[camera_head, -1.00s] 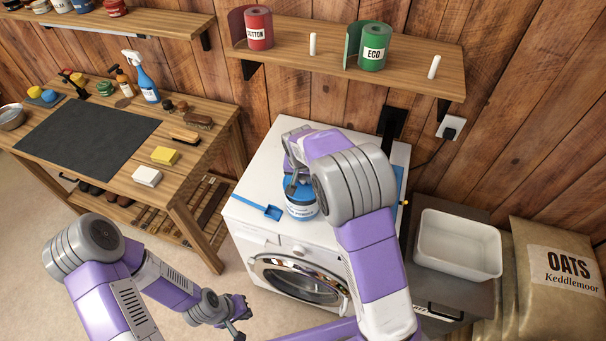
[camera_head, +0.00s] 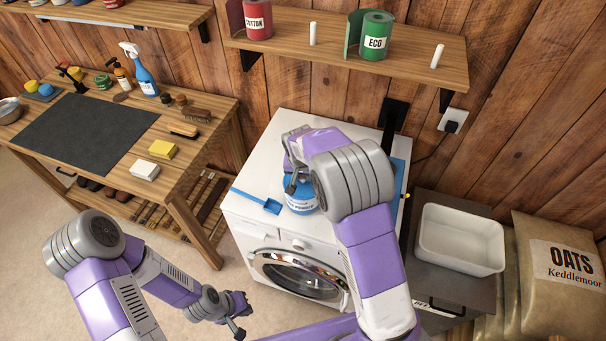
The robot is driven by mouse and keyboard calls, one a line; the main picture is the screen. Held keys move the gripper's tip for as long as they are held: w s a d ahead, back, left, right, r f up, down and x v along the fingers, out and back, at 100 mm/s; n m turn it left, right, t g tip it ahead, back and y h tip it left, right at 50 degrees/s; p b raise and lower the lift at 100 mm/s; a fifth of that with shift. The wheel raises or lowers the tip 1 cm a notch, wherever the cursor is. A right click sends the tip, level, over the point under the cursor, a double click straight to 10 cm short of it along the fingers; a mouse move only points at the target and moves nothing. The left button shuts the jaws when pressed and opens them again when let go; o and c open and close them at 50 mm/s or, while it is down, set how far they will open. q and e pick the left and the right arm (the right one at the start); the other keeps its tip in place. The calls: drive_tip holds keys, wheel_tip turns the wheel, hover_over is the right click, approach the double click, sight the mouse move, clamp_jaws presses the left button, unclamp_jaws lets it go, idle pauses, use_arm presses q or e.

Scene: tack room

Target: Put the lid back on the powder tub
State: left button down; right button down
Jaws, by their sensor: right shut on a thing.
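The powder tub (camera_head: 302,208), white with a blue upper part and a label, stands on top of the white washing machine (camera_head: 240,215). My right gripper (camera_head: 291,184) is over the tub from behind and above, shut on the blue lid (camera_head: 303,186) at the tub's top. My forearm and wrist hide part of the lid and the tub's right side, so I cannot tell whether the lid is fully seated. My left gripper (camera_head: 243,316) is open and empty, low in front of the washing machine.
A white basin (camera_head: 461,240) sits on a grey cabinet to the right, beside oats sacks (camera_head: 562,265). A wooden bench (camera_head: 190,170) stands left. A shelf (camera_head: 330,50) hangs above.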

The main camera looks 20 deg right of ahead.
drive_tip(key=shift+f, duration=0.35)
idle(0.6)
drive_tip(key=c, duration=0.8)
unclamp_jaws()
drive_tip(key=shift+v, duration=3.8)
wheel_tip(320, 180, up, 6)
drive_tip(key=p, duration=0.5)
drive_tip(key=shift+f, duration=0.1)
